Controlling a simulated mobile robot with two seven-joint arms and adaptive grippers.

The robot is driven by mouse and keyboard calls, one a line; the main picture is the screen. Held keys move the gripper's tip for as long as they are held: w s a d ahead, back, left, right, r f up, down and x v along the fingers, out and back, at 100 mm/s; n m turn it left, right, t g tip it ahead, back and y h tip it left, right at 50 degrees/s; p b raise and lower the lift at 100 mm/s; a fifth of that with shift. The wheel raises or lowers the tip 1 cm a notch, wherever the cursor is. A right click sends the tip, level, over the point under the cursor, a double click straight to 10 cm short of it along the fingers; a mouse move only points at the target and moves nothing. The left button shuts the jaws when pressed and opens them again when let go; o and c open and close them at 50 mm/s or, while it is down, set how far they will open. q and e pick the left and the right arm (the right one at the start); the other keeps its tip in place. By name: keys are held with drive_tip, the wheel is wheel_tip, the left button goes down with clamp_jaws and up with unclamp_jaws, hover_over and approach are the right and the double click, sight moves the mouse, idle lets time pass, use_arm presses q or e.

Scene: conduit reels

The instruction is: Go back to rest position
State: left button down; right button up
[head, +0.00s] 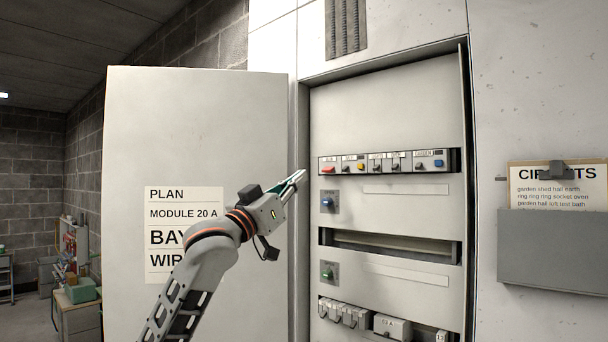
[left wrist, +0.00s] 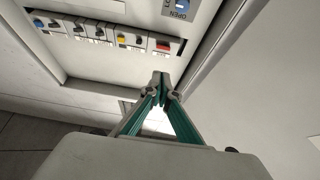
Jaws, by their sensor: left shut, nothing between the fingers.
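My left arm rises from the bottom of the head view. My left gripper (head: 299,177) is at the left edge of the open cabinet (head: 390,110), in front of the frame beside the upper row of modules (head: 385,162). In the left wrist view the fingertips (left wrist: 160,76) are together with nothing between them. The red module switch (left wrist: 163,46) shows just beyond them, apart from the fingers. My right gripper is in neither view.
The open cabinet door (head: 200,110) with a printed plan sheet (head: 184,235) stands behind my left arm. A blue knob (head: 328,203) and a green knob (head: 328,273) sit on the panel. A grey holder (head: 550,245) with a clipboard (head: 560,185) hangs at right.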

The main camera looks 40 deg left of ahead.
use_arm(q)
drive_tip(key=shift+s+f, duration=0.1)
idle(0.5)
drive_tip(key=w+d+f+g, duration=0.2)
drive_tip(key=d+f, duration=0.1)
drive_tip(key=f, duration=1)
drive_tip(key=w+d+f+m+g, duration=0.1)
drive_tip(key=w+d+f, duration=0.1)
drive_tip(key=f, duration=1)
drive_tip(key=w+d+f+g, duration=0.2)
drive_tip(key=d+f, duration=0.1)
drive_tip(key=f, duration=1)
drive_tip(key=s+d+f+m+g, duration=0.1)
drive_tip(key=s+d+f+g, duration=0.15)
drive_tip(key=f, duration=0.75)
drive_tip(key=s+d+f+g, duration=0.1)
drive_tip(key=s+d+f, duration=0.25)
drive_tip(key=f, duration=0.65)
drive_tip(key=s+d+f+g, duration=0.2)
drive_tip(key=s+d+f, duration=0.2)
drive_tip(key=s+f, duration=0.8)
drive_tip(key=s+d+f+m+g, duration=0.1)
drive_tip(key=s+d+f, duration=0.4)
drive_tip(key=s+f, duration=0.7)
drive_tip(key=s+g, duration=0.1)
drive_tip(key=s, duration=0.2)
drive_tip(key=shift+d+h, duration=0.3)
drive_tip(key=shift+h, duration=0.1)
